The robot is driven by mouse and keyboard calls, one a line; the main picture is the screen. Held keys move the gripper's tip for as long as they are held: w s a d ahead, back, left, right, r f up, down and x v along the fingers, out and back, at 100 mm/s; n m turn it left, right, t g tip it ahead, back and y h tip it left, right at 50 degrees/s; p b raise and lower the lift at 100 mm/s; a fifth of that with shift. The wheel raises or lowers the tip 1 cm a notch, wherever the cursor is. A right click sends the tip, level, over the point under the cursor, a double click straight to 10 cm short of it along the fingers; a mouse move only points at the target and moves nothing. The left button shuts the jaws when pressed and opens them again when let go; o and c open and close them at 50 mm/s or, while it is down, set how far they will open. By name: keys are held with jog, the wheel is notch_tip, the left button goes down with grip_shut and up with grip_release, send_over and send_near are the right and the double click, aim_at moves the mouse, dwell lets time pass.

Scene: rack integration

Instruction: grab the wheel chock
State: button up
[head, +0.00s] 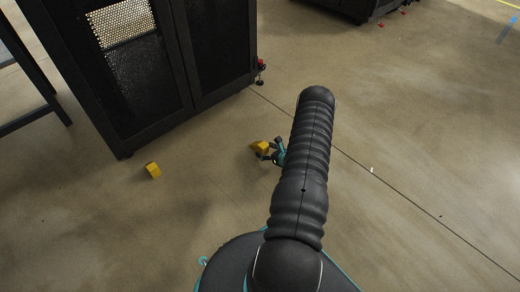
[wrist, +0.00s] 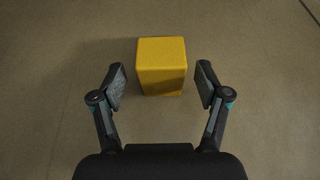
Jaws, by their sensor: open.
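A yellow wheel chock (wrist: 161,66) sits between and slightly ahead of my open fingertips in the wrist view, with a gap on each side. My gripper (wrist: 160,88) is open and empty, its two dark pads facing each other. In the head view the same chock (head: 260,147) shows at the tips of my gripper (head: 268,151), left of my arm, which hides part of the gripper. A second yellow chock (head: 153,169) lies on the floor to the left, near the rack's corner.
A black rack cabinet (head: 180,60) with perforated doors stands at the upper left. A red-topped foot (head: 261,72) shows at its right corner. A dark frame (head: 30,85) is at the far left. The concrete floor (head: 420,160) to the right is mostly clear.

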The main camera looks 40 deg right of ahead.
aim_at(253, 143)
jog(key=shift+r+b+x, duration=0.15)
jog(key=shift+b+x, duration=0.1)
jog(key=shift+x, duration=1.2)
jog(key=shift+r+b+x, duration=0.15)
jog(key=shift+b+x, duration=0.05)
jog(key=shift+x, duration=1.25)
jog(key=shift+w, duration=0.1)
jog(key=shift+d, duration=0.1)
jog(key=shift+c, duration=0.2)
jog(key=c, duration=1.4)
